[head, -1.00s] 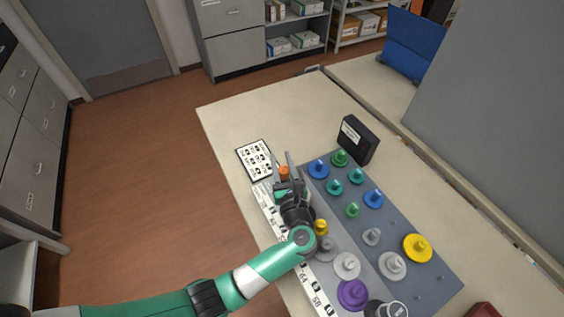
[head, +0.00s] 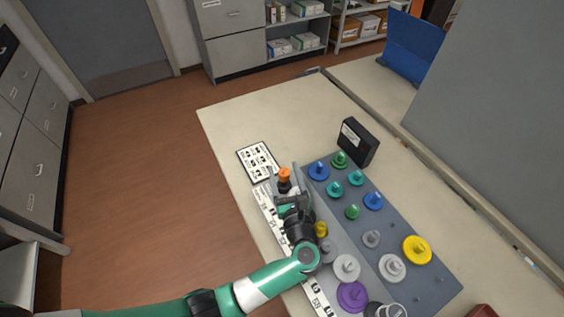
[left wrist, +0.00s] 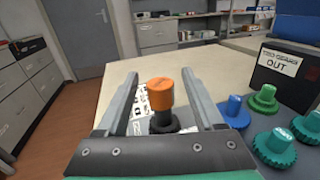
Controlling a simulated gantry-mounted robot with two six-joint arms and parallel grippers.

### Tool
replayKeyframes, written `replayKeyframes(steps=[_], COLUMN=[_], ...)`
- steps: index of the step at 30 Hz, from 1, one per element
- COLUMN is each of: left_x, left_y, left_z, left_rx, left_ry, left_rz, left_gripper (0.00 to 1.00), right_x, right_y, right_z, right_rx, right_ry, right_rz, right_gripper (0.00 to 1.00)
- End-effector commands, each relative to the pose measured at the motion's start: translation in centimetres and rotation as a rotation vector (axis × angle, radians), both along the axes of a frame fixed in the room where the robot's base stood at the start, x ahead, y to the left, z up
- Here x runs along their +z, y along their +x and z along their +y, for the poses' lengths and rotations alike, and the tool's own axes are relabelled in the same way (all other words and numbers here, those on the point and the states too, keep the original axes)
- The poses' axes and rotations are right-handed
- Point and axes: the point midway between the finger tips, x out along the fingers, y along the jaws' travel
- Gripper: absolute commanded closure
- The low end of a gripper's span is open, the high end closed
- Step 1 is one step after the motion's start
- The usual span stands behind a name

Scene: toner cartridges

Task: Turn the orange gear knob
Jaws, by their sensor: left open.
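The orange knob (head: 284,174) stands upright on a dark base near the far left end of the gear board, just beyond my left gripper (head: 284,178). In the left wrist view the orange knob (left wrist: 160,94) is between the two open fingers of my left gripper (left wrist: 157,85), with a gap on each side. The fingers are not touching it. The dark toothed base (left wrist: 163,123) shows under the knob. My right gripper is in neither view.
Blue, green and teal gears (head: 335,187) with pegs stand right of the gripper. A black box marked OUT (head: 358,141) stands behind them. A printed card (head: 258,160) lies left of the knob. Grey, purple and yellow gears (head: 417,249) are nearer.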

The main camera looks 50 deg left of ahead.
Motion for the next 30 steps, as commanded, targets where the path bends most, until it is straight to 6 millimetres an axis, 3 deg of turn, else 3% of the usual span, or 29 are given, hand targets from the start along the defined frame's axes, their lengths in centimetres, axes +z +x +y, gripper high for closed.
replayKeyframes(steps=[6,12,30], left_x=[0.1,0.1,0.0], left_y=[-2.5,-3.9,-4.0], left_z=[-4.7,-7.0,-7.1], left_rx=[-0.005,-0.002,0.002], left_ry=[0.0,0.0,0.0], left_rz=[0.001,-0.001,0.0], left_gripper=[0.31,0.31,0.31], right_x=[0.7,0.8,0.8], right_y=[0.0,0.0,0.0], right_z=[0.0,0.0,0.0], right_rx=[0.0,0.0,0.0], right_ry=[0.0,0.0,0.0], right_rz=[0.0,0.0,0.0], right_gripper=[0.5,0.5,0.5])
